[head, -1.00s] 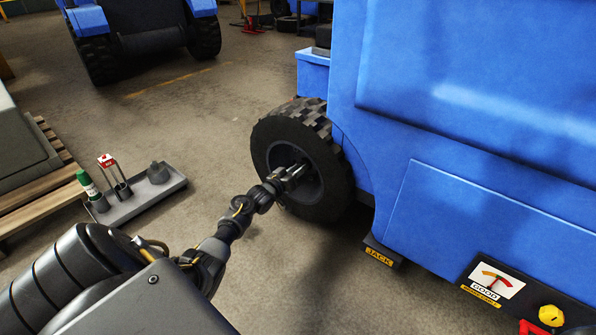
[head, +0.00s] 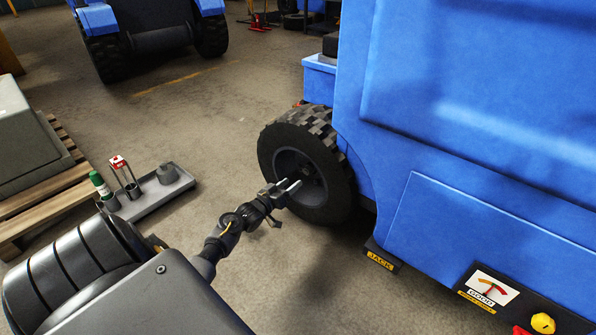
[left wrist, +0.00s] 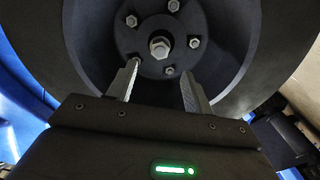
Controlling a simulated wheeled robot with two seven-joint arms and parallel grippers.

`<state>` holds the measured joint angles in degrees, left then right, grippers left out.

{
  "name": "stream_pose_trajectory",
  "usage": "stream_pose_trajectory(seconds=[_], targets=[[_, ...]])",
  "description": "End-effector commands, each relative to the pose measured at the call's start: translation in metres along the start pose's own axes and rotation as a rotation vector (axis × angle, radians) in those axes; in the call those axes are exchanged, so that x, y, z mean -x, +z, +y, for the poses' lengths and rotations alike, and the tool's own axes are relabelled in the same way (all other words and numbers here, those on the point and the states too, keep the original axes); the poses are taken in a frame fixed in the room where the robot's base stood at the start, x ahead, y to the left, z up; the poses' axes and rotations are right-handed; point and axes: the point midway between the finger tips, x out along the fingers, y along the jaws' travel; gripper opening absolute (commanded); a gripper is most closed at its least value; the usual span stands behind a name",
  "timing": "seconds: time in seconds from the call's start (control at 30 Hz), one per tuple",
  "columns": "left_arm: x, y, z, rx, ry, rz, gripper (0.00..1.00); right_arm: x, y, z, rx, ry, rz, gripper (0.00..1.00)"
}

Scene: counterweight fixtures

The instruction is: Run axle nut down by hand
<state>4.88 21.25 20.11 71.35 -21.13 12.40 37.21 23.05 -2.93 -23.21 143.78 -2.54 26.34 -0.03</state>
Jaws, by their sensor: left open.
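The axle nut (left wrist: 160,47) is a pale hex nut at the centre of the dark wheel hub (left wrist: 178,62) in the left wrist view. Several smaller bolt heads ring it. How far down it sits cannot be told. In the head view the black knobbly wheel (head: 340,185) is on the blue vehicle. My left gripper (head: 290,188) is in front of its hub, with the two fingers apart and empty. In the left wrist view my left gripper (left wrist: 160,70) has one finger on each side, below the nut, apparently not touching it. My right gripper is out of view.
A grey tray (head: 155,200) with a green-capped bottle (head: 101,184) is on the floor at left, near a pallet (head: 45,205). Floor between is clear.

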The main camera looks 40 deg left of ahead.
Motion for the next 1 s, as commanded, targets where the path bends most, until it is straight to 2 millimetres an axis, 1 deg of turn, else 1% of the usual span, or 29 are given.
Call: stream_pose_trajectory(seconds=[0.03,0.1,0.23,0.37,0.57,0.6,0.67,0.73,0.77,0.83,0.87,0.9,0.93,0.97,1.0], targets=[[0.009,-0.004,0.002,0.0,0.0,-0.002,0.51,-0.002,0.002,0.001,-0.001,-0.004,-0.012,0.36],[0.019,-0.002,0.002,0.001,0.0,-0.001,0.51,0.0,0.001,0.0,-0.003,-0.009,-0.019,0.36],[0.029,-0.001,0.001,0.001,0.0,0.0,0.51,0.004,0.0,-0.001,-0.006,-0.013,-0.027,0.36],[0.033,-0.001,0.001,0.001,0.001,0.002,0.51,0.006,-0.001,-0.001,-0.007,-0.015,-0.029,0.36],[0.033,0.0,0.0,0.001,0.001,0.001,0.51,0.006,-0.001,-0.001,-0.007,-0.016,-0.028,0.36],[0.033,0.0,0.001,0.0,0.002,0.002,0.49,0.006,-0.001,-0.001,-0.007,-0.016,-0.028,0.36],[0.031,-0.003,0.007,-0.006,0.013,0.009,0.49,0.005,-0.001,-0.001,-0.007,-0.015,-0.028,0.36],[0.028,-0.012,0.029,-0.03,0.051,0.034,0.49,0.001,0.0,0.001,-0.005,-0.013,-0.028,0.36],[0.027,-0.018,0.044,-0.047,0.077,0.052,0.49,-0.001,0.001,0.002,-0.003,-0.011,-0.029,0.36],[0.024,-0.038,0.094,-0.097,0.162,0.12,0.49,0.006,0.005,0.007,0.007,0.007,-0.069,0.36],[0.024,-0.049,0.121,-0.122,0.206,0.16,0.49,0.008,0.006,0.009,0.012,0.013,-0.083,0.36],[0.027,-0.066,0.162,-0.154,0.269,0.224,0.49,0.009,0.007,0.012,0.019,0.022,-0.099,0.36],[0.032,-0.08,0.194,-0.178,0.318,0.278,0.49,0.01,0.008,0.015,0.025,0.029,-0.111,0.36],[0.038,-0.095,0.227,-0.198,0.365,0.336,0.49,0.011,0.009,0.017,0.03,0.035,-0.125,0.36],[0.051,-0.117,0.27,-0.22,0.426,0.422,0.49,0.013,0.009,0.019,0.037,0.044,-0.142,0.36]])
